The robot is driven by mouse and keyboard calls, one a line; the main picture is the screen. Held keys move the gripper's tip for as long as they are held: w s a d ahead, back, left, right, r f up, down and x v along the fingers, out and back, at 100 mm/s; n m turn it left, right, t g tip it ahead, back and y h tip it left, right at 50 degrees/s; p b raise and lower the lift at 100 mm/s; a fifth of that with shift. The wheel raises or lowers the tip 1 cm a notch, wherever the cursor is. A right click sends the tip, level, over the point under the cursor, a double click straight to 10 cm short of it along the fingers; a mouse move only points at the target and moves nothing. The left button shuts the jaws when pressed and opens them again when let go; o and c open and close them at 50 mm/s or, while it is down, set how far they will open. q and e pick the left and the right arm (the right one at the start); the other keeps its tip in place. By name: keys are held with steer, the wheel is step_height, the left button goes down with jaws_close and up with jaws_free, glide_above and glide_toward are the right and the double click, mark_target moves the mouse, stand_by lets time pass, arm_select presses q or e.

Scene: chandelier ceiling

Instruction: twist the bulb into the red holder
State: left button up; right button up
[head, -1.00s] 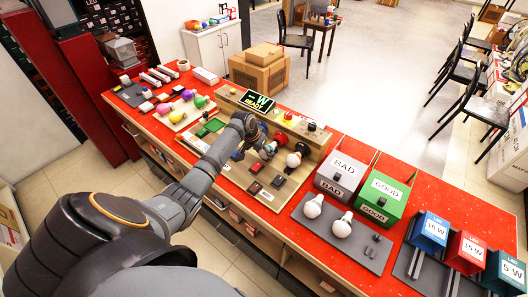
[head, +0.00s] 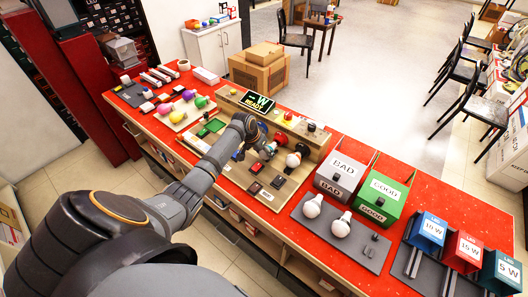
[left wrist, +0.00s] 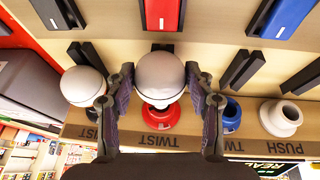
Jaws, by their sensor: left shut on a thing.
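The white bulb (left wrist: 160,78) is between the fingers of my left gripper (left wrist: 159,70) in the left wrist view, and the gripper is shut on it. The bulb's base meets the red holder (left wrist: 161,120), which has a TWIST label; how deep the base sits is hidden. In the head view my left gripper (head: 259,146) is at the wooden test stand, with the held bulb (head: 270,148) by the red holder (head: 281,137). My right gripper does not show.
Another white bulb (left wrist: 83,86) stands in a dark holder close beside the left finger. A blue holder (left wrist: 231,112) and a white holder (left wrist: 281,117) are on the other side. Two white bulbs, a BAD box (head: 340,174) and a GOOD box (head: 383,196) stand right of the stand.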

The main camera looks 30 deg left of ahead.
mark_target(269, 146)
arm_select(q)
steer(key=shift+w+f, duration=0.1)
steer(key=shift+w, duration=0.05)
steer(key=shift+w+b, duration=0.7)
steer(key=shift+b, duration=0.05)
steer(key=shift+w+d, duration=0.1)
steer(key=shift+w, duration=0.05)
steer(key=shift+p, duration=0.3)
stand_by(0.6)
steer(key=shift+w+b, duration=0.35)
steer(key=shift+w, duration=0.3)
stand_by(0.5)
steer(key=shift+d+y+p, duration=0.1)
steer(key=shift+y+p, duration=0.4)
steer(key=shift+p, duration=0.15)
stand_by(0.4)
steer(key=shift+d+m+y+p, duration=0.1)
steer(key=shift+m+y+p, duration=0.2)
steer(key=shift+y+p, duration=0.55)
stand_by(0.9)
